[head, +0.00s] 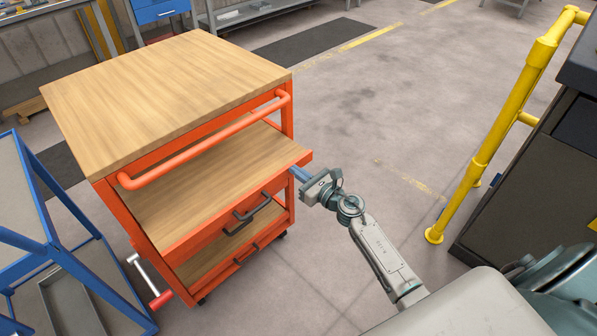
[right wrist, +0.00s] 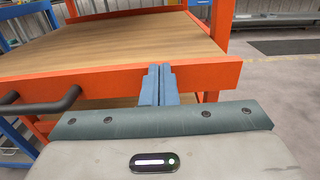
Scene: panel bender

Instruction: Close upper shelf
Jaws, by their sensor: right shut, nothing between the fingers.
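An orange cart with a wooden top (head: 165,85) stands left of centre in the head view. Its wooden upper shelf (head: 205,185) sticks out at the front, past the cart's frame. A dark handle (head: 246,214) is on the shelf's orange front. In the right wrist view the shelf (right wrist: 120,50) lies ahead, with the handle (right wrist: 45,104) at left. My right gripper (head: 300,174) is shut and empty, at the right end of the shelf front. In the right wrist view its blue fingertips (right wrist: 158,72) overlap the orange front edge; contact is unclear. My left gripper is not in view.
An orange push bar (head: 205,142) runs above the shelf. A lower shelf (head: 215,262) sits beneath. A blue rack (head: 60,240) is at left, close to the cart. A yellow rail (head: 490,125) stands at right. The floor between is clear.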

